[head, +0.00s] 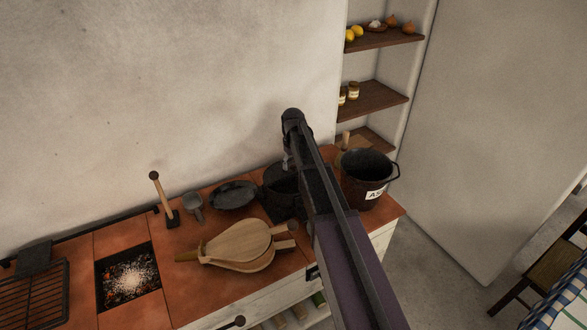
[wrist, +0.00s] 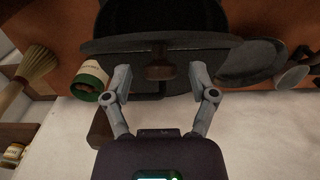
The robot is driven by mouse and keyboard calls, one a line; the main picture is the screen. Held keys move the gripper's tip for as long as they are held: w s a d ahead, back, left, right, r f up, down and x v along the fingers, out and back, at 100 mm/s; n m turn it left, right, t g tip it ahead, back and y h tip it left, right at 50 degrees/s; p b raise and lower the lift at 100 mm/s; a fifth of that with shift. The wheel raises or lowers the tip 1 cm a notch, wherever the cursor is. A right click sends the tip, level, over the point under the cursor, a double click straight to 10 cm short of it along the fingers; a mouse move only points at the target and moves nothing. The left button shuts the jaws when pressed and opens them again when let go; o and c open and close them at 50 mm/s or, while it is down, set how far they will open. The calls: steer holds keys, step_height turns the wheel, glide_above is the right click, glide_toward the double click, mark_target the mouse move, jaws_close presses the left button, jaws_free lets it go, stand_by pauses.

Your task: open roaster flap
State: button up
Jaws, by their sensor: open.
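The roaster is a dark, rounded metal body (head: 278,190) on the counter in the head view, partly hidden by my arm. In the wrist view its dark body (wrist: 160,18) fills the top middle, with a flat dark rim or plate (wrist: 110,44) along its edge. A brown wooden knob (wrist: 160,72) sticks out from that edge. I cannot tell for sure whether the flap is shut. My gripper (wrist: 160,80) is open, with one finger on each side of the knob and a gap on both sides. The fingertips are hard to make out in the head view.
A black bucket (head: 368,168) stands right of the roaster. A dark pan (head: 234,194) lies to the left, wooden bellows (head: 240,245) in front. A grate with embers (head: 128,278) is further left. A brush (wrist: 38,64) and a green tin (wrist: 90,80) show in the wrist view.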

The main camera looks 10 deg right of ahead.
steer(key=shift+f, duration=0.2)
jaws_close()
stand_by(0.3)
steer(key=shift+w+a+r, duration=0.1)
steer(key=shift+w+a, duration=0.05)
steer(key=shift+w, duration=0.3)
steer(key=shift+w+a+r, duration=0.1)
steer(key=shift+w+a, duration=0.1)
steer(key=shift+w, duration=0.35)
steer(key=shift+w+a, duration=0.15)
steer(key=shift+w, duration=0.4)
steer(key=shift+w+a+f+b, duration=0.2)
steer(key=shift+w+a, duration=0.05)
steer(key=shift+w, duration=0.5)
steer(key=shift+w+a+f+b, duration=0.15)
steer(key=shift+w+a+f, duration=0.1)
steer(key=shift+w, duration=0.45)
